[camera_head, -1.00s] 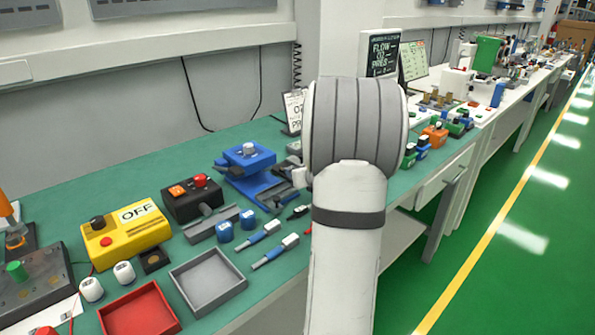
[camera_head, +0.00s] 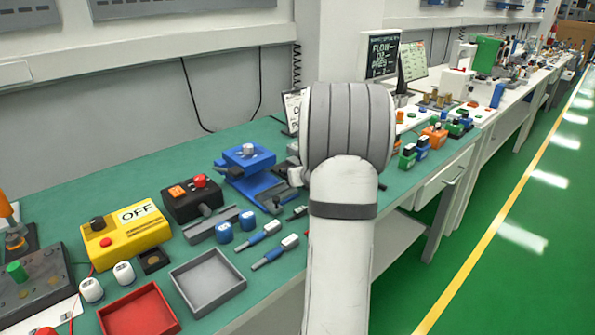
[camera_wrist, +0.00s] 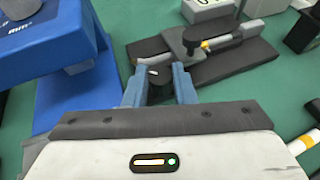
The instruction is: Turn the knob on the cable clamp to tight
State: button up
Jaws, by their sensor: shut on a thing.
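The cable clamp (camera_wrist: 250,62) shows in the wrist view as a long dark base with a grey bar, a raised dark block and a yellow-banded part on top. Its dark round knob (camera_wrist: 160,92) sits near the left end and carries a small white mark. My gripper (camera_wrist: 158,82) has its two blue fingers on either side of the knob and is shut on it. The white mark points roughly sideways; I cannot read its setting. In the head view my arm hides the fingers and the knob.
A blue fixture (camera_head: 246,160) stands close left of my gripper and also shows in the wrist view (camera_wrist: 55,45). Blue-and-white connectors (camera_head: 265,233), a grey tray (camera_head: 208,282), a red tray (camera_head: 138,312) and a yellow OFF box (camera_head: 125,235) lie left on the green bench.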

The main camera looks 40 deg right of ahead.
jog(key=shift+c, duration=0.7)
jog(key=shift+f+b, duration=0.15)
jog(key=shift+b, duration=0.4)
jog(key=shift+f+m+h+b, duration=0.1)
jog(key=shift+m+h+b, duration=0.25)
jog(key=shift+b, duration=0.9)
jog(key=shift+a+m+h+b, duration=0.1)
jog(key=shift+m+h+b, duration=0.2)
jog(key=shift+b, duration=0.7)
jog(key=shift+r+h+b, duration=0.25)
jog(key=shift+r+b, duration=0.05)
jog(key=shift+b, duration=0.05)
jog(key=o, duration=1)
